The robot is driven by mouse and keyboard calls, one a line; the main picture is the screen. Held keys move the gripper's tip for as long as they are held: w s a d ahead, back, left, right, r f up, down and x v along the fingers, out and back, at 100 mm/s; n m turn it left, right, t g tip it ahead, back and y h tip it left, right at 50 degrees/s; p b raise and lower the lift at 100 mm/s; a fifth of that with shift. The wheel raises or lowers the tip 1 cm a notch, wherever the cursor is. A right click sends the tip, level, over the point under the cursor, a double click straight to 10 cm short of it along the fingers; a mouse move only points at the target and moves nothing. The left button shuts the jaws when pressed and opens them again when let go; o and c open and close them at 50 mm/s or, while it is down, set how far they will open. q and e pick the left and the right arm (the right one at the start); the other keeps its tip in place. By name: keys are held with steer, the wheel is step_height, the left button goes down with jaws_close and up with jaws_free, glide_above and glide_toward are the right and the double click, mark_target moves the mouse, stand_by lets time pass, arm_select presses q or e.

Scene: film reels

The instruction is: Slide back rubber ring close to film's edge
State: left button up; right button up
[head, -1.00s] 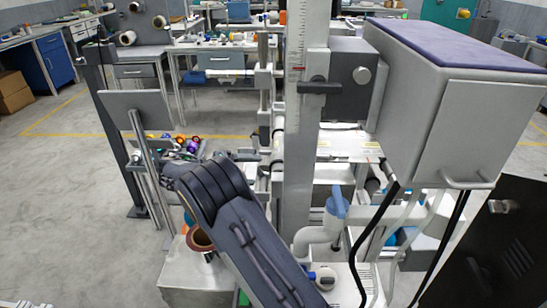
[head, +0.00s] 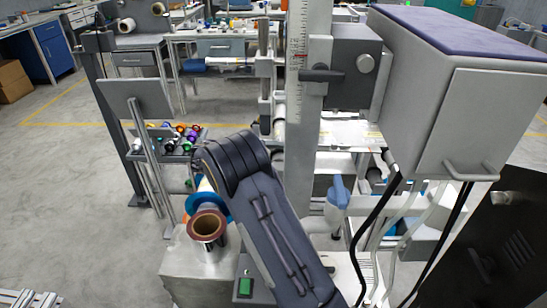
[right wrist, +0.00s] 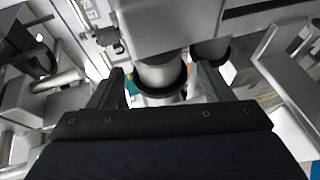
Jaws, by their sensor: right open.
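In the right wrist view, a black rubber ring (right wrist: 160,84) sits around a pale grey cylinder (right wrist: 160,70). My right gripper (right wrist: 157,74) is open, with one finger on each side of this cylinder. No clear grip on the ring shows. A second dark ring (right wrist: 210,50) is around another cylinder to the right. I cannot tell which ring is the back one, and no film edge can be made out. In the head view, my right arm reaches up from the bottom and its fingers are hidden. My left gripper is not in view.
A grey column (head: 305,120) and a large grey housing (head: 460,90) stand close on the right. A tray with colourful spools (head: 178,140) is behind.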

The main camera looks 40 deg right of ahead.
steer(key=c, duration=1.4)
steer(key=shift+o, duration=0.2)
steer(key=shift+w+d, duration=0.8)
steer(key=shift+w, duration=0.15)
steer(key=o, duration=1.4)
steer(key=shift+c, duration=0.2)
steer(key=v, duration=0.7)
steer(key=shift+a, duration=0.35)
steer(key=shift+w, duration=0.1)
